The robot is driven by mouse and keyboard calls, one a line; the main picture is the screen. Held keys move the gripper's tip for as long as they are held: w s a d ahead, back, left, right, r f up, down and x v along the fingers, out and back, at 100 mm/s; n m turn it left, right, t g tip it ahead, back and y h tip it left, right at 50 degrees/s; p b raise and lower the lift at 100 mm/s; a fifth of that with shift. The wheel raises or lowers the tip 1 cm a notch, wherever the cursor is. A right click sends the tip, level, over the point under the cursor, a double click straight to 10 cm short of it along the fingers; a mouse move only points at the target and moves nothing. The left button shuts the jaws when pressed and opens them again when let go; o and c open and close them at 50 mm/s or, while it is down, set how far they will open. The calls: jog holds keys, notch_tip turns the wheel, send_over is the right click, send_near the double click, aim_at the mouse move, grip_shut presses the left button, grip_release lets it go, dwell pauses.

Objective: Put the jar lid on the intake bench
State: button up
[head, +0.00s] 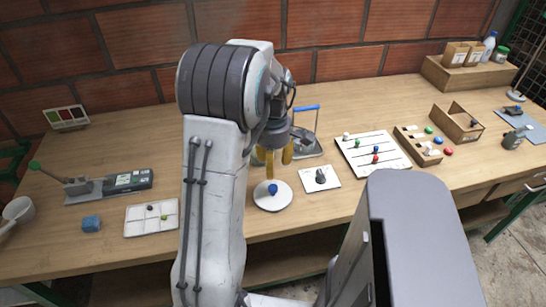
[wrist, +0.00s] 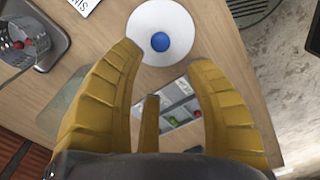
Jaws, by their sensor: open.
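A white round disc with a blue knob (head: 272,195), which looks like a lid, lies flat on the wooden bench (head: 225,232). In the wrist view the disc (wrist: 145,20) sits just beyond the fingertips. My gripper (head: 276,160) hangs above the bench, behind the disc in the head view. Its yellow fingers are apart and empty, and they also show in the wrist view (wrist: 165,60). They do not touch the disc. My arm hides part of the bench middle. I cannot tell whether another surface is the intake bench.
Left stand a lever device (head: 108,185), a blue cube (head: 91,223) and a white sectioned tray (head: 151,218). Right of the disc lie a small knob plate (head: 320,178) and a slider board (head: 372,154). A blue-handled stand (head: 307,135) is behind. Bare wood lies around the disc.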

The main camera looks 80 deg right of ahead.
jog(key=shift+w+r, duration=0.1)
jog(key=shift+r, duration=0.9)
jog(key=w+a+r+h, duration=0.1)
jog(key=w+a+r, duration=0.2)
jog(key=w+a, duration=0.55)
jog(key=w+a+r, duration=0.3)
jog(key=w+a, duration=0.3)
jog(key=w, duration=0.6)
jog(key=a+t+y, duration=0.1)
jog(key=a+t, duration=0.2)
jog(key=a, duration=2.2)
jog(key=shift+a+f, duration=0.25)
jog(key=shift+w, duration=0.1)
